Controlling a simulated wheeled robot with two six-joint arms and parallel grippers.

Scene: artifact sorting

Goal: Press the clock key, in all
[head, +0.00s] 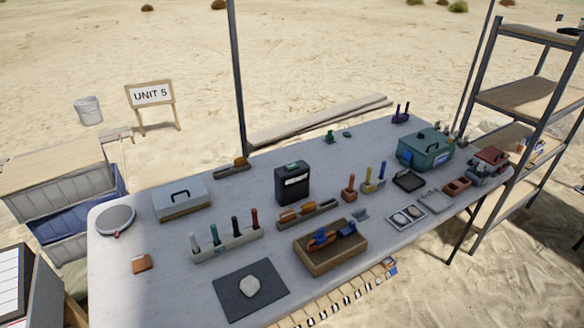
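A black upright box (291,184) with a white panel on its front and a small green part on top stands near the middle of the table. It may be the clock, but its markings are too small to read. I cannot make out a separate key on it. Neither of my grippers shows in the head view, and nothing touches the box.
The grey table (125,280) holds a rack of several upright tools (227,244), a brown tray (331,257), a dark mat (228,297) with a pale stone, a lidded box (181,203) and a teal case (425,150). Metal shelves (520,98) stand right; a thin post rises behind.

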